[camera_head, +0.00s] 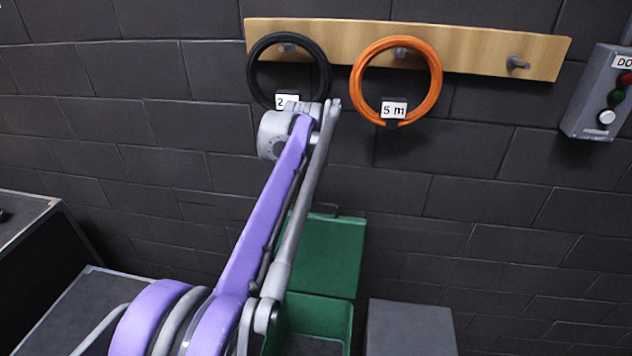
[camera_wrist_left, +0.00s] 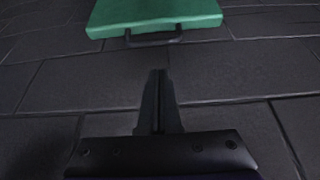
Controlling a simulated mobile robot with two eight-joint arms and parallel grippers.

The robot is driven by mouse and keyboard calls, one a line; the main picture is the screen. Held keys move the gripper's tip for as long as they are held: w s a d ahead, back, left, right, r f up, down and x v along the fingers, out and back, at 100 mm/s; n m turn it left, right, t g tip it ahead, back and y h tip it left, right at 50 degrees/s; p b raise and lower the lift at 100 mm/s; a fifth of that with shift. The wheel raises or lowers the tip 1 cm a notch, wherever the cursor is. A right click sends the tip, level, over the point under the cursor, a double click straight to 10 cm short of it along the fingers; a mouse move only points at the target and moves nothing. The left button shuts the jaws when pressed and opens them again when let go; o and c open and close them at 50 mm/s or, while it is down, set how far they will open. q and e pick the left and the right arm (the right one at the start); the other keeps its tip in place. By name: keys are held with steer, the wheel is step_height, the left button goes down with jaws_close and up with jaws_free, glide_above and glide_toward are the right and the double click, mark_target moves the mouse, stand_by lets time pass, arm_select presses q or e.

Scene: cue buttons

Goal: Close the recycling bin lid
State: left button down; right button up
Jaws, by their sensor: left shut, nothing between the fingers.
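The green recycling bin (camera_head: 318,318) stands low against the wall in the head view, partly hidden by my left arm. Its green lid (camera_head: 325,258) is raised, standing open at the back of the bin. In the left wrist view the lid (camera_wrist_left: 155,14) shows at the top, with a dark bar handle (camera_wrist_left: 154,41) along its near edge. My left gripper (camera_wrist_left: 158,74) is shut and empty. Its fingertips point towards the handle, with a visible gap between them. In the head view I cannot make out this gripper's fingers. My right gripper is not in view.
A wooden rail (camera_head: 480,48) on the dark block wall holds a black coil (camera_head: 251,75) and an orange coil (camera_head: 437,75). A button box (camera_head: 592,110) is at the right. A grey box (camera_head: 410,330) stands right of the bin. Dark units stand at the left.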

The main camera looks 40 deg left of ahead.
arm_select(q)
steer(key=x, duration=0.9)
steer(key=shift+w+f, duration=0.1)
steer(key=shift+f, duration=0.2)
